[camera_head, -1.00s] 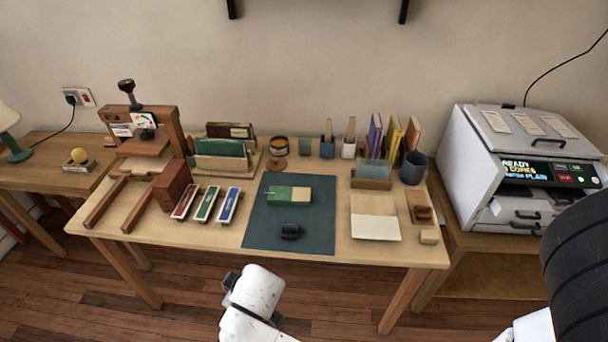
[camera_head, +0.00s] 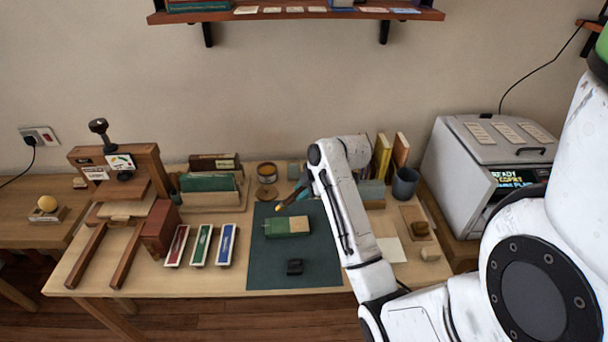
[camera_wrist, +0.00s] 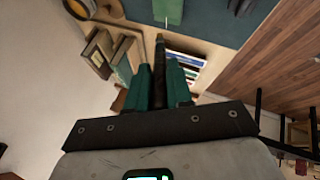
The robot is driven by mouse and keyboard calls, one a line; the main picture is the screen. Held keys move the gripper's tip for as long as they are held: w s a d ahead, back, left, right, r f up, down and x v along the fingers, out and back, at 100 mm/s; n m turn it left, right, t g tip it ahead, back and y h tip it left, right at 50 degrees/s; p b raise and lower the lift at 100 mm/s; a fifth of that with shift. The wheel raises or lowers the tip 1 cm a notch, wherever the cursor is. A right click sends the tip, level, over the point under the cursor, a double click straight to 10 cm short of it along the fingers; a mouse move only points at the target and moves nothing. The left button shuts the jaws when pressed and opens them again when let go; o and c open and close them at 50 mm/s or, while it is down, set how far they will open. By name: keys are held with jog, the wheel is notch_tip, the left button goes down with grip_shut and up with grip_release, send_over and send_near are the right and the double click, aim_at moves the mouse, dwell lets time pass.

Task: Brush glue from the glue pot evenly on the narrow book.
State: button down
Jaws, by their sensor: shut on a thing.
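My gripper (camera_head: 298,195) is shut on a slim brush (camera_head: 283,205), its tip pointing down and left. In the wrist view the fingers clasp a dark handle (camera_wrist: 159,52). The brush tip is above the mat, behind the narrow book. The narrow book (camera_head: 288,227), green with a tan right end, lies flat on the dark green mat (camera_head: 265,270). Part of a green piece, likely that book, shows in the wrist view (camera_wrist: 168,12). The open glue pot (camera_head: 267,170), a round tin, stands behind and left of the brush, with a round brown disc (camera_head: 266,192) in front.
A small black object (camera_head: 295,267) sits on the mat. Red, green and blue boxes (camera_head: 201,245) lie left of it. A wooden press (camera_head: 123,190) stands further left. Upright books (camera_head: 390,152) and a grey cup (camera_head: 405,182) are right of my arm. A shelf (camera_head: 300,14) hangs above.

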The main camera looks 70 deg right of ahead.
jog(key=shift+n, duration=0.5)
jog(key=s+d+f+b, duration=0.2)
jog(key=d+f+b, duration=0.1)
jog(key=shift+f+b, duration=0.2)
jog(key=shift+b, duration=0.1)
jog(key=shift+w, duration=0.2)
